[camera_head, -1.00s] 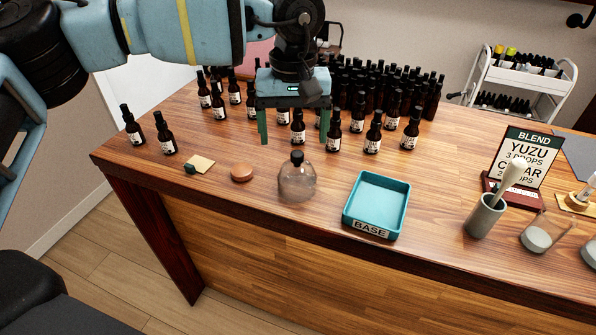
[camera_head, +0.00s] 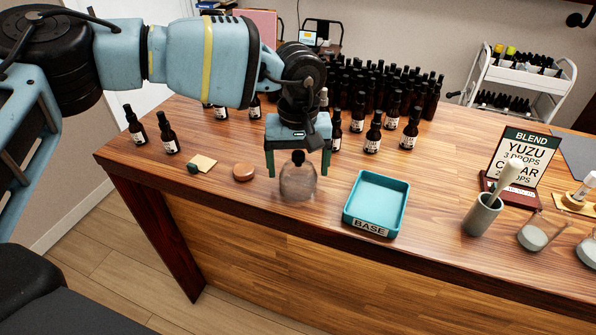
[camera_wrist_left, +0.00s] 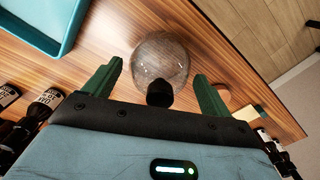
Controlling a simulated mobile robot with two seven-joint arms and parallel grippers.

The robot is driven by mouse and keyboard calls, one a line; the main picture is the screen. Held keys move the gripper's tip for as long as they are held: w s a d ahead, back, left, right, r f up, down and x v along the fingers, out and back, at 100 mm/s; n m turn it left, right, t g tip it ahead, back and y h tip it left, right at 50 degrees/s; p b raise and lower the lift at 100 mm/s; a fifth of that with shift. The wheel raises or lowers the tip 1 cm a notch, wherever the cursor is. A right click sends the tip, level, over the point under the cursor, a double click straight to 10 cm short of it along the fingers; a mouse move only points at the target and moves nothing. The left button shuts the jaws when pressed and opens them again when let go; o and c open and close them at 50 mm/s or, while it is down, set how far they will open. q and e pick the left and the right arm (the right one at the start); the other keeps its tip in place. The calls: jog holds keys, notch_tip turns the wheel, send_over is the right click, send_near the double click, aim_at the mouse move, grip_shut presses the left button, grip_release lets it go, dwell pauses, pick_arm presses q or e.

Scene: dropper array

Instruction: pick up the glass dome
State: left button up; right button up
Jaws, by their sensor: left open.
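The glass dome (camera_head: 298,184) is clear with a black knob on top and stands upright on the wooden counter, left of the teal tray. My left gripper (camera_head: 298,176) is open above the dome, its two green fingers on either side of the black knob. In the left wrist view, the dome (camera_wrist_left: 160,60) lies between and just beyond the open fingertips (camera_wrist_left: 158,70), with the knob nearest the palm. I cannot tell whether a finger touches the glass. My right gripper is not in view.
The teal BASE tray (camera_head: 376,204) stands close to the right of the dome. A round wooden disc (camera_head: 243,172) and a small dark-capped item by a tan pad (camera_head: 203,163) lie to the left. Several dark bottles (camera_head: 373,137) stand behind; a mortar (camera_head: 483,214) is farther right.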

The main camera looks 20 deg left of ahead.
pick_arm(q)
jog(key=shift+c, duration=0.4)
jog(key=c, duration=0.6)
jog(key=shift+r, duration=0.1)
